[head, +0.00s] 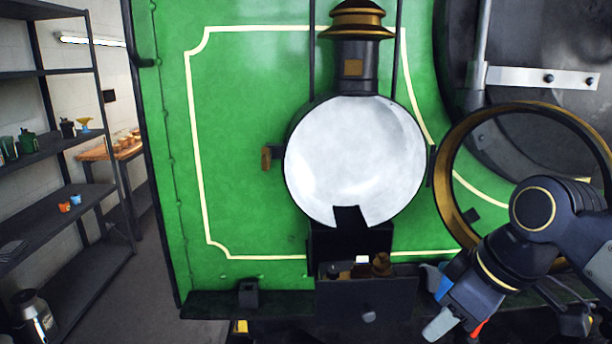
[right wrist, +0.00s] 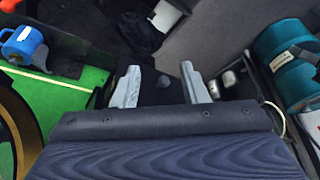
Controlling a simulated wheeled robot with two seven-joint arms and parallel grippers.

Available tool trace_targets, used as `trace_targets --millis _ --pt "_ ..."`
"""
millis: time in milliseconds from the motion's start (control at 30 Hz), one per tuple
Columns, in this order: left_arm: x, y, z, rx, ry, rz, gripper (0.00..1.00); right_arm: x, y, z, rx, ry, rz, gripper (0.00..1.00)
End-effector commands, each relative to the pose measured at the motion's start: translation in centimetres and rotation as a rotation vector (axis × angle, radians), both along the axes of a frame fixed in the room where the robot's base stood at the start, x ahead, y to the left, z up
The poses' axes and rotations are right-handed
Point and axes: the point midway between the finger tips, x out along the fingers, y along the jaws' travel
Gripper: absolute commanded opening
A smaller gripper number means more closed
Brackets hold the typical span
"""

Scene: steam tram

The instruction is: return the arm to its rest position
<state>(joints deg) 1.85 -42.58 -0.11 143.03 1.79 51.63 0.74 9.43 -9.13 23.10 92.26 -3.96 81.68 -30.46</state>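My right arm (head: 535,210) comes in from the right in the head view and reaches down to the left. Its gripper (head: 455,329) is low, just right of a dark box below the lamp. In the right wrist view the two grey fingers of the right gripper (right wrist: 160,84) stand apart with nothing seen between them. In the head view one finger shows clearly and the other is mostly hidden. My left gripper is in neither view.
A round lamp (head: 355,160) with a brass-topped chimney is on the green tram front (head: 240,130). Its open ring door (head: 450,200) is close beside my right arm. A dark box (head: 366,300) holds small items. Shelves (head: 60,205) stand left. A blue object (right wrist: 22,46) and teal cylinder (right wrist: 285,60) flank the gripper.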

Motion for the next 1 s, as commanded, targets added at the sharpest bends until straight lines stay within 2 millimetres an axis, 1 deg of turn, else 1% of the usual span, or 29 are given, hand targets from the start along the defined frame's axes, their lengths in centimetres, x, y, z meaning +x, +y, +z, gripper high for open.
trace_targets --millis 33,167,267,400,500,533,600,700,1000 --pt "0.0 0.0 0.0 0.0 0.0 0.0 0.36 -0.9 -0.2 -0.9 0.004 0.001 -0.044 0.4" --pt "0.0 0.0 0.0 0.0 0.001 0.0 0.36 -3.2 -0.9 -3.6 0.041 0.006 -0.186 0.4" --pt "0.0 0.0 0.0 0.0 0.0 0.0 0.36 -5.6 -1.6 -6.6 0.094 0.01 -0.332 0.4" --pt "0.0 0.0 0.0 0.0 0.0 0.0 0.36 -9.5 -2.0 -11.9 0.22 0.02 -0.566 0.4" --pt "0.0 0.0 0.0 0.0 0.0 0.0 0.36 -11.4 -1.7 -14.9 0.306 0.033 -0.688 0.4" --pt "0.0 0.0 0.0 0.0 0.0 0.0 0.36 -11.8 -1.6 -15.6 0.326 0.037 -0.715 0.4" --pt "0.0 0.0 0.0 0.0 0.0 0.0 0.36 -12.5 -1.3 -16.8 0.361 0.044 -0.76 0.4" --pt "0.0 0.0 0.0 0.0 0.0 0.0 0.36 -13.0 -1.1 -17.6 0.386 0.05 -0.79 0.4" --pt "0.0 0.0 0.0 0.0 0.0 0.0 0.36 -13.0 -1.1 -17.7 0.386 0.052 -0.792 0.4"
